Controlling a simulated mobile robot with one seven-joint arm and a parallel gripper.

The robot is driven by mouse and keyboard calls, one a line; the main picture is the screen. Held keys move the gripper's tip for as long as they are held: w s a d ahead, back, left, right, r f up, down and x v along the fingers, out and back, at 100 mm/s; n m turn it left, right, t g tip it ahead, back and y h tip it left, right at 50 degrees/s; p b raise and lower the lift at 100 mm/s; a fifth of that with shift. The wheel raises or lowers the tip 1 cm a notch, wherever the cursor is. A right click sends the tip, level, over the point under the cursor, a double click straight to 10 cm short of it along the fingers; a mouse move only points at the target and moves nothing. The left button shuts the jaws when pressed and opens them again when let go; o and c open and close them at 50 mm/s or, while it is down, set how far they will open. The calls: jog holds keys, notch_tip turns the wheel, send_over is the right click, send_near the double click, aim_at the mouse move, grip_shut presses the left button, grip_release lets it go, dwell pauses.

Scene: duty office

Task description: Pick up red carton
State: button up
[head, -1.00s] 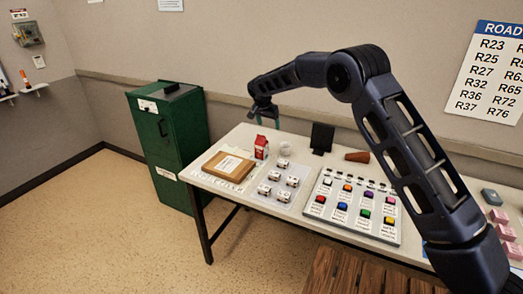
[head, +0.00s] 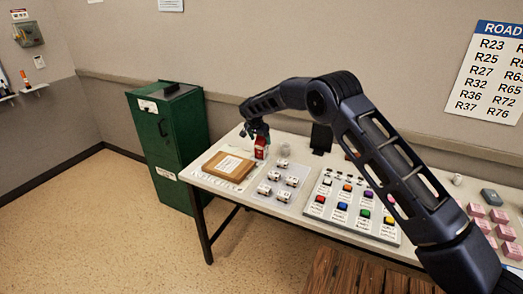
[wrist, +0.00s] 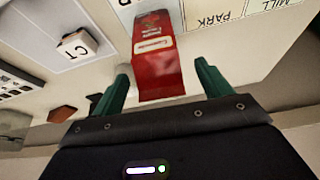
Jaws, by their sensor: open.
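The red carton (head: 260,150) stands on the table, right of a brown parcel, in the head view. In the wrist view the red carton (wrist: 155,60), with a pale label band, lies between and just ahead of my two green fingers. My gripper (head: 258,136) is over the carton from above and behind in the head view. In the wrist view my gripper (wrist: 163,85) is open, with a gap on each side of the carton; I see no finger contact. The carton's upper part is partly hidden by the gripper in the head view.
The brown parcel (head: 229,167) is close on the left. Several small labelled blocks (head: 275,175) lie in front, and a button panel (head: 350,205) is to the right. A dark upright stand (head: 321,138) is behind. A green cabinet (head: 170,140) stands beyond the table's left end.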

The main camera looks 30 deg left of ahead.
jog(key=x, duration=0.4)
jog(key=shift+w+f, duration=0.1)
jog(key=shift+w, duration=0.05)
jog(key=c, duration=1.3)
